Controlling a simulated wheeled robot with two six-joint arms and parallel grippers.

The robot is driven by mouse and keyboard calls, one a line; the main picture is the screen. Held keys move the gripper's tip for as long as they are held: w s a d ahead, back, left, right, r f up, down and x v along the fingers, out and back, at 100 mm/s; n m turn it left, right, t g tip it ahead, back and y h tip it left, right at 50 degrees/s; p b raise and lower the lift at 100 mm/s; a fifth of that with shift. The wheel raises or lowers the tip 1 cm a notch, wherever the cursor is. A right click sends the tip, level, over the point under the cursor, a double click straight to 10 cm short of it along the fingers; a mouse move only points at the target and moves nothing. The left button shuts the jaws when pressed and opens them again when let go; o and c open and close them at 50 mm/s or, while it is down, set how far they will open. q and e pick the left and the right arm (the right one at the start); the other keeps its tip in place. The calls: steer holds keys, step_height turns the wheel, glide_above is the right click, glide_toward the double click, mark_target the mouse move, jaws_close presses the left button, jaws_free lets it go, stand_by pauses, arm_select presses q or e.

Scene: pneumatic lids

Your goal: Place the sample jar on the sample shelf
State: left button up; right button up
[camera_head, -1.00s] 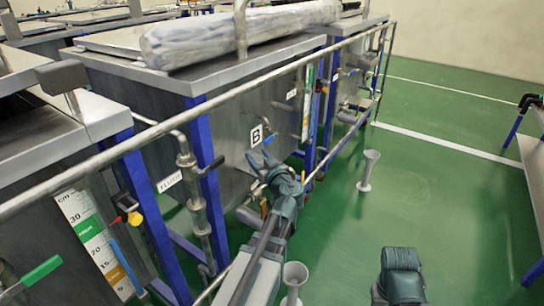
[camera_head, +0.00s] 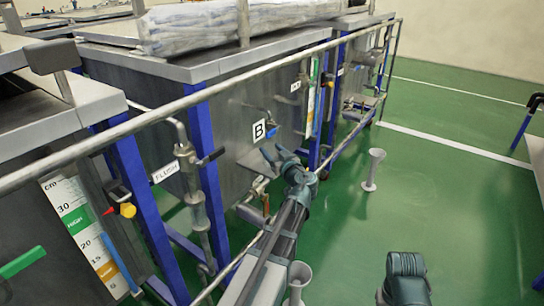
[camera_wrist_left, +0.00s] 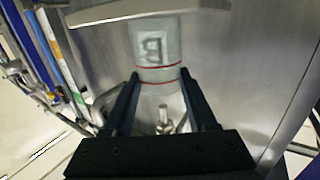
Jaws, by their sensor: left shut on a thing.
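My left gripper (camera_head: 277,155) is stretched out past the rail, in front of the tank front with the "B" label. In the left wrist view, its two dark fingers are shut on the sample jar (camera_wrist_left: 158,76), a clear cylinder with red rings. The "B" label shows behind or through the jar. In the head view the jar is too clear to make out. A dark part of my right arm shows at the lower right, and its fingers are not seen. I cannot tell which surface is the sample shelf.
A steel rail (camera_head: 222,92) runs along the tanks. The label "B" (camera_head: 258,129) and a blue valve handle (camera_head: 271,132) are on the tank front. Pale funnel-shaped stands (camera_head: 372,170) are on the green floor. A grey bench (camera_head: 538,160) is at the right edge.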

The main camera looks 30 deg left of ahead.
arm_select(q)
steer(key=shift+r, duration=0.15)
steer(key=shift+f, duration=0.25)
steer(key=o, duration=1.4)
steer(key=shift+c, duration=0.2)
steer(key=shift+r, duration=0.2)
steer(key=shift+s+d, duration=0.15)
steer(key=shift+d, duration=0.05)
steer(key=v, duration=1.1)
steer(key=shift+d+p, duration=0.25)
steer(key=shift+p, duration=0.15)
steer(key=shift+s, duration=0.15)
